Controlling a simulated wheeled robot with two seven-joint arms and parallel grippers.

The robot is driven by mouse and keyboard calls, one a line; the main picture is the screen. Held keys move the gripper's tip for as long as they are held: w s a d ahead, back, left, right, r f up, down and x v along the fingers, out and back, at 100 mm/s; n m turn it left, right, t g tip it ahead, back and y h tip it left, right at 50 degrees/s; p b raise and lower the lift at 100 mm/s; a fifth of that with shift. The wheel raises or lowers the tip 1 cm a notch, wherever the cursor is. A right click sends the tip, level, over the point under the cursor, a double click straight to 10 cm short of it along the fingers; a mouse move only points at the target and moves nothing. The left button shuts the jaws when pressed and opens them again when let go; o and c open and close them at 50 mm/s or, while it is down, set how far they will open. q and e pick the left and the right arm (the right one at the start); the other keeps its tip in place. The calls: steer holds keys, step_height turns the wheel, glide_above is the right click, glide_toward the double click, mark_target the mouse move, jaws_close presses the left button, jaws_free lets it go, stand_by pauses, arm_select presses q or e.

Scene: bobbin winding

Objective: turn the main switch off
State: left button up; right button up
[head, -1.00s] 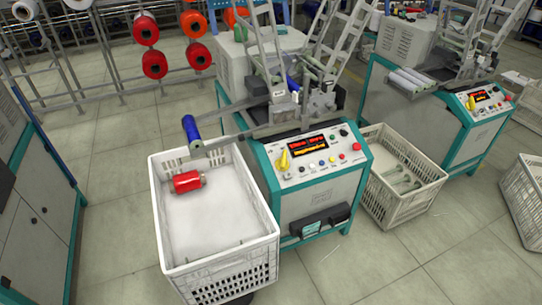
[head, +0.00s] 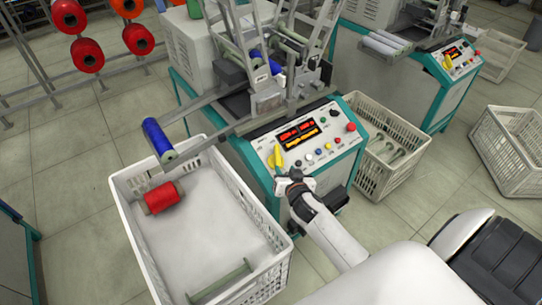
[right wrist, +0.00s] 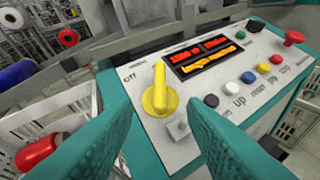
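The main switch is a yellow rotary knob (head: 278,156) on the left of the near machine's control panel. In the right wrist view the knob (right wrist: 159,92) has its handle pointing up, with an "Off" label to its upper left. The display (right wrist: 207,56) beside it is lit red and orange. My right gripper (head: 291,180) is at the panel's front left, just below the knob. In the right wrist view its two teal fingers (right wrist: 152,112) are apart, with the knob showing between and beyond them; contact cannot be told. My left gripper is not in view.
Push buttons (right wrist: 248,77) and a red mushroom button (right wrist: 293,37) sit right of the knob. A white crate (head: 283,272) with a red bobbin (head: 162,197) stands left of the machine. Another crate (head: 408,135) stands to its right.

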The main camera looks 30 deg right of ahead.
mark_target(279, 159)
steer(key=b+x, duration=0.1)
steer(key=x, duration=0.9)
steer(key=shift+w+f, duration=0.1)
steer(key=shift+f, duration=0.05)
steer(key=shift+c, duration=0.4)
jaws_close()
